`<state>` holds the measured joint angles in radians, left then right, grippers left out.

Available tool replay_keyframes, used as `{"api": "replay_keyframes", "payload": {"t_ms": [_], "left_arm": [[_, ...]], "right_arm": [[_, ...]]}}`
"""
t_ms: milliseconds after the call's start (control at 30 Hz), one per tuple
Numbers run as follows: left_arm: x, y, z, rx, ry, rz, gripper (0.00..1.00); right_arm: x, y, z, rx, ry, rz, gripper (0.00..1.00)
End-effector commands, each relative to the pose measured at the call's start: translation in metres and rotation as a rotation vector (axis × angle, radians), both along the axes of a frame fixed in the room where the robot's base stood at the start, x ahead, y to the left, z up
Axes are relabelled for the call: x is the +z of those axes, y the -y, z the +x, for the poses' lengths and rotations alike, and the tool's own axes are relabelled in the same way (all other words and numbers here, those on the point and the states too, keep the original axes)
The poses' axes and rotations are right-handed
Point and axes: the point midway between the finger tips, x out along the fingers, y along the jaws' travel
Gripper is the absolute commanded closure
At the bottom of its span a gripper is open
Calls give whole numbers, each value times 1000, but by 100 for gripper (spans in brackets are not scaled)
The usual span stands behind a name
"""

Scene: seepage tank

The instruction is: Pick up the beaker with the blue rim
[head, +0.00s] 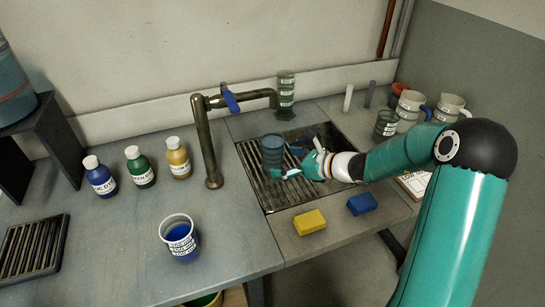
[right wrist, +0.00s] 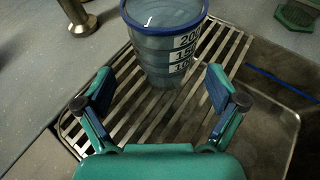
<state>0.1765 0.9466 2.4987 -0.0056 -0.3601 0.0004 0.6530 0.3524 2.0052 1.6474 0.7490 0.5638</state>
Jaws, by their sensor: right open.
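The beaker with the blue rim (head: 272,152) stands upright on the slatted sink grate (head: 262,190), below the tap spout. In the right wrist view the beaker (right wrist: 165,45) is clear blue-grey, with white volume labels on its right side and a blue rim. My right gripper (head: 289,163) is at the beaker's right side in the head view. In the wrist view its open fingers (right wrist: 162,88) spread to either side in front of the beaker, with nothing held between them. I see no contact with the beaker. My left gripper is not in view.
A brass tap (head: 206,145) with a blue handle rises left of the sink. A green cylinder (head: 286,95) stands behind. A yellow sponge (head: 310,223) and a blue sponge (head: 362,204) lie in front. A white cup of blue liquid (head: 180,238) stands left; mugs (head: 410,105) stand right.

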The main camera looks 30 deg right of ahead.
Motion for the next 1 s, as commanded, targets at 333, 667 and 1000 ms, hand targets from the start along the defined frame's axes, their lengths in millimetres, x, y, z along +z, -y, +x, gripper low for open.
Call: {"api": "replay_keyframes", "payload": {"t_ms": [333, 667, 1000], "left_arm": [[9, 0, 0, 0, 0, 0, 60], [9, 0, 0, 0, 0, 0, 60], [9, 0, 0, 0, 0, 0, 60]], "right_arm": [[-19, -9, 36, 2, 0, 1, 5], [-23, -12, 45, 0, 1, 0, 5], [-23, -12, 45, 0, 0, -1, 57]]}}
